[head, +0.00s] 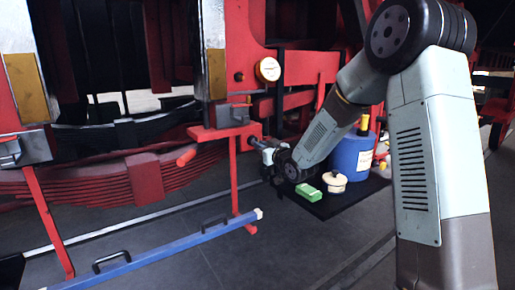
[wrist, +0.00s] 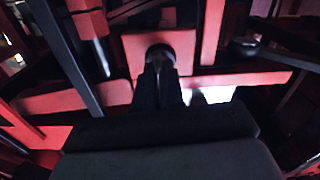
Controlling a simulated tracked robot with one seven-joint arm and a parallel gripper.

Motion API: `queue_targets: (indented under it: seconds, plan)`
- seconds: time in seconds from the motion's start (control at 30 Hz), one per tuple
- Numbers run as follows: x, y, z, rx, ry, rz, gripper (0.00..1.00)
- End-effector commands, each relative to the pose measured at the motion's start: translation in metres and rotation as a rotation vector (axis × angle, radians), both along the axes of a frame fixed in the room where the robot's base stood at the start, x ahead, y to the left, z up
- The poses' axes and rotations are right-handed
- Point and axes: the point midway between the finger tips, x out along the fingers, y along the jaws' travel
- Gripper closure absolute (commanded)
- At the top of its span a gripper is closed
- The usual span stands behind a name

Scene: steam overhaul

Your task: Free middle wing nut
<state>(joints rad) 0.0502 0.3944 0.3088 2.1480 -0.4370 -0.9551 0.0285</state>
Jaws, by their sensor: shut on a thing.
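My gripper (head: 258,144) reaches left to the red framework beside a red bracket (head: 222,131) in the head view. In the wrist view my gripper's dark fingers (wrist: 158,72) are close together and shut on a small dark piece, which I take to be the middle wing nut. It sits in front of a dark round fitting (wrist: 160,50) on a red plate (wrist: 133,52). The nut's wings are mostly hidden by the fingers and shadow. In the head view the nut is too small and covered to make out.
A black tray (head: 350,205) holds a green box (head: 308,192), a cream pot (head: 334,182) and a blue canister (head: 352,155). A blue bar with handles (head: 165,248) lies at the lower left. Red beams and a leaf spring (head: 125,180) crowd the left. Floor is clear at the front middle.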

Motion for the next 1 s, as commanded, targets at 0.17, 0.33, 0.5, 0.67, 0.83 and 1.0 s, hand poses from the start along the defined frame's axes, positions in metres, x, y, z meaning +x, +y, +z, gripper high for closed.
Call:
queue_targets:
  seconds: [0.17,0.33,0.5,0.67,0.83,1.0]
  plan:
    - [0.0017,-0.0010,0.0050,-0.090,-0.073,-0.003,1.00]
    - [0.0016,-0.0004,0.0055,-0.151,-0.115,-0.002,1.00]
    - [0.0014,0.0003,0.0059,-0.183,-0.138,-0.001,1.00]
    - [0.0012,0.0010,0.0061,-0.194,-0.146,0.001,1.00]
    - [0.0009,0.0015,0.0061,-0.195,-0.147,0.002,1.00]
    - [0.0007,0.0021,0.0062,-0.194,-0.147,0.003,1.00]
